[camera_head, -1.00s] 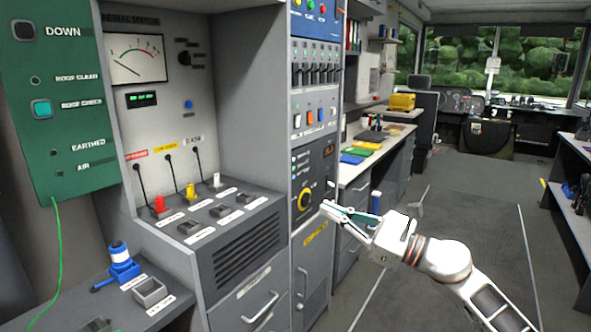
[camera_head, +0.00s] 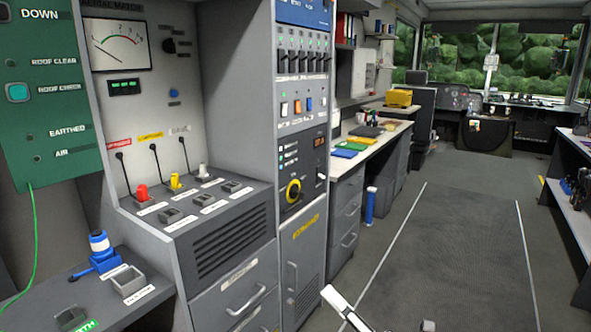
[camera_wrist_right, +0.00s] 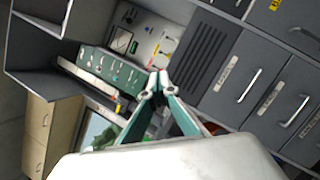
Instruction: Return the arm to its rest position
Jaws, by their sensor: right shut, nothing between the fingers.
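My right gripper shows in the right wrist view (camera_wrist_right: 157,85), with its two green-and-grey fingers brought together at the tips and nothing between them. The rest of that arm is out of the picture. My left gripper is in neither view.
A grey console (camera_head: 215,205) with red, yellow and white plugs stands at left. A tall cabinet (camera_head: 300,255) with a yellow-ringed knob (camera_head: 293,191) is beside it. The aisle floor (camera_head: 440,255) is clear.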

